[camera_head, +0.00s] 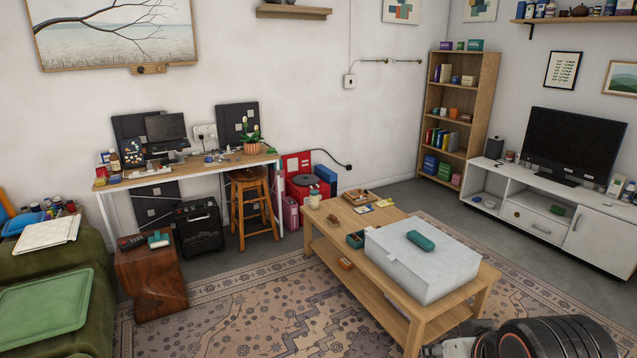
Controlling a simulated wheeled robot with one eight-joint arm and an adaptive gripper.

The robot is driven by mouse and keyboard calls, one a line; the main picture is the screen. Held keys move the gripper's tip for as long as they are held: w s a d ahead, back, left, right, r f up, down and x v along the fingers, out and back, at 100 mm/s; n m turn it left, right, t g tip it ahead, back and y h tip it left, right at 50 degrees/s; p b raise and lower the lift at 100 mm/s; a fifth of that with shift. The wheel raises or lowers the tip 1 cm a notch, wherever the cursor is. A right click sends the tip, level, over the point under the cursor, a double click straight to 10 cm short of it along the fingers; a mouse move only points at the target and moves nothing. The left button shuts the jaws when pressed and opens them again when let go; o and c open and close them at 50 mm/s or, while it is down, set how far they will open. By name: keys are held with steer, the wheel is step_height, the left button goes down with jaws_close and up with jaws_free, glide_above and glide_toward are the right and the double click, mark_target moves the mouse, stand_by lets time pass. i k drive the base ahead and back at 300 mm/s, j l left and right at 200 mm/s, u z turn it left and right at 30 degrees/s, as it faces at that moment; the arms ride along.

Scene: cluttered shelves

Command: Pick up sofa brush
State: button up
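No object can be named as the sofa brush with certainty at this size. A small teal brush-like item (158,239) lies on the dark wooden side table (151,277) at the left, near the green sofa. A teal rounded object (421,240) lies on top of the white box (424,262) on the coffee table; it could also be a brush. Part of my arm shows at the bottom right edge, in front of the coffee table. My gripper's fingers are not visible.
The wooden coffee table (385,300) stands on a patterned rug (255,315). The green sofa (60,267) is at the left, with a green tray (45,307) on it. A desk (215,168), stool (251,205) and bookshelf (484,110) line the walls. The rug between side table and coffee table is clear.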

mark_target(332, 219)
steer(key=i+j, duration=0.15)
steer(key=i, duration=0.25)
steer(key=i+j, duration=0.2)
steer(key=i, duration=0.2)
steer(key=i+j, duration=0.15)
steer(key=i, duration=0.3)
steer(key=i+j, duration=0.15)
steer(key=i, duration=0.25)
steer(key=u, duration=2.3)
steer(key=z, duration=2.35)
steer(key=i+j, duration=0.15)
steer(key=i, duration=0.4)
steer(key=i+j+z, duration=0.1)
steer(key=i, duration=0.45)
steer(key=i+j, duration=0.2)
steer(key=i, duration=0.35)
steer(key=l+z, duration=0.05)
